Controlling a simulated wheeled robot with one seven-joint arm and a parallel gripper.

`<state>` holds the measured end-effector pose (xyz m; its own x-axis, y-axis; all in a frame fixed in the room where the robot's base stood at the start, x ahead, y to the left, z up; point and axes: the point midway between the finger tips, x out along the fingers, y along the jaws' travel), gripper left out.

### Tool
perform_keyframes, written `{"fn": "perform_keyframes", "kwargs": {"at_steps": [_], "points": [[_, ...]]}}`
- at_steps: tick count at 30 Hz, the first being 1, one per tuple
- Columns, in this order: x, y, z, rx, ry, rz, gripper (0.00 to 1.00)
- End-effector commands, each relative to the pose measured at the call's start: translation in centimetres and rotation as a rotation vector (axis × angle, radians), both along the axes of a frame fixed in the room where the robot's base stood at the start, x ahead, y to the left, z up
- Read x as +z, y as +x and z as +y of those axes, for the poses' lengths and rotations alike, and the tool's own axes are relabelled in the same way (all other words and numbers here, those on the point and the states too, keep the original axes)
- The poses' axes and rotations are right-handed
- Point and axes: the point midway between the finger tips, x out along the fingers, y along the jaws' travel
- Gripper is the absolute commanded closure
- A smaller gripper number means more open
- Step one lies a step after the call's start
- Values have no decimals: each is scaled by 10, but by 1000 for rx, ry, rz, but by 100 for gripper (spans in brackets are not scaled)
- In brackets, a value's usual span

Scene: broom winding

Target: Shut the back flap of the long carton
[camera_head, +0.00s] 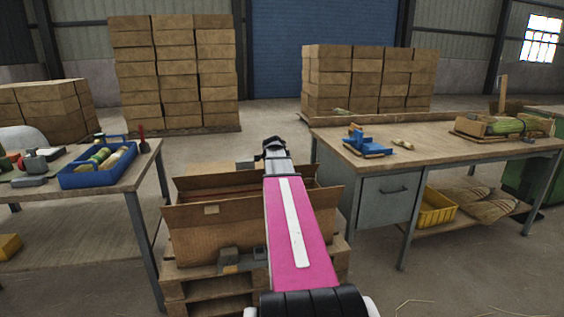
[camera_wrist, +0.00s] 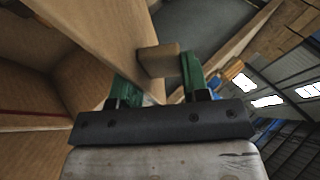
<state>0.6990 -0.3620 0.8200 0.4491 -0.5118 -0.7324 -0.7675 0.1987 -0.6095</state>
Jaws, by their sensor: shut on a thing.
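The long carton (camera_head: 220,241) stands on a wooden pallet between two benches, its top open. My gripper (camera_head: 273,147) is at the carton's far side. In the wrist view its green fingers (camera_wrist: 158,82) are on either side of the back flap (camera_wrist: 95,25), near a small block-like tab (camera_wrist: 158,60). The gripper is shut on this flap. The carton's inside shows at the left there.
The left bench (camera_head: 100,185) holds a blue bin (camera_head: 95,172) and tools. The right bench (camera_head: 430,150) holds a blue tool (camera_head: 366,143) and a wooden tray, with a yellow crate (camera_head: 436,209) below. Stacked cartons stand behind. Open floor lies beyond the long carton.

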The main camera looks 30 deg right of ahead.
Motion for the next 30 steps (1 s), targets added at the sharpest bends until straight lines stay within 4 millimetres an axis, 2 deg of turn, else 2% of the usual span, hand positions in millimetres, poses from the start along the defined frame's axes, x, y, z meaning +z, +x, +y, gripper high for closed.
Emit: {"fn": "perform_keyframes", "kwargs": {"at_steps": [18,30], "points": [[-42,-46,13,-2,2,-3,92],[-62,-57,15,-2,0,-5,90]]}}
